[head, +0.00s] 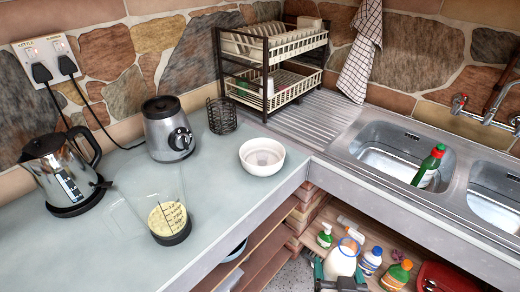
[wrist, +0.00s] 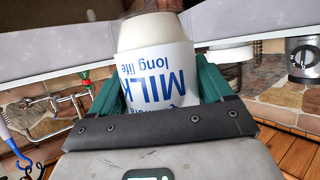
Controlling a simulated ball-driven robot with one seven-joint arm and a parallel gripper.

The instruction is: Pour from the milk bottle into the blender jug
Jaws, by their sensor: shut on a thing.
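My gripper (head: 341,272) is shut on a white milk bottle (head: 342,262), with a green finger on each side of it. In the wrist view the bottle (wrist: 155,65) fills the middle between the fingers; its blue "MILK long life" label reads upside down, in a picture that is itself inverted, so the bottle looks about upright. The bottle is in front of the counter, right of the jug and well apart from it. The clear blender jug (head: 150,190) stands upright on the counter at front left. It has a dark base and pale yellow contents low inside. Its lid is not visible.
A kettle (head: 62,175) and the blender base (head: 168,128) stand behind the jug. A white bowl (head: 262,157) sits to its right, near the counter edge. A wire holder (head: 222,116), dish rack (head: 270,60) and sink (head: 400,150) lie farther back. Several cleaning bottles stand under the sink.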

